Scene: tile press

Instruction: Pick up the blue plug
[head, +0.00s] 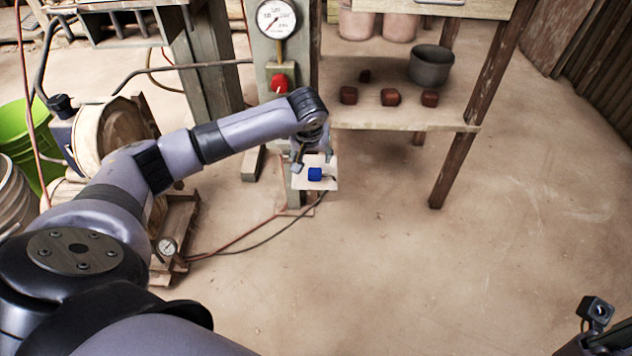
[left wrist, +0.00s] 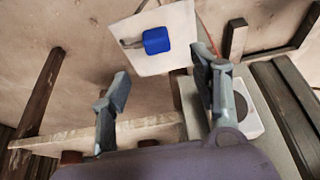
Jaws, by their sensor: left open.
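The blue plug (head: 315,174) is a small blue block on a pale, square plate (head: 301,184) in the middle of the head view. A short dark piece sticks out from one side of it. It also shows in the left wrist view (left wrist: 156,40), on the plate near the top. My left gripper (head: 312,160) is open and empty, with its fingers spread just behind the plug in the head view. In the left wrist view the plug lies beyond the fingertips (left wrist: 160,76), apart from both fingers. My right gripper's fingers are not visible.
A wooden table (head: 400,121) stands right of the plate, with several dark red blocks and a grey pot (head: 430,65). A post with a gauge (head: 276,18) and red knob (head: 280,83) rises behind. Hoses cross the floor at left. The floor at right is clear.

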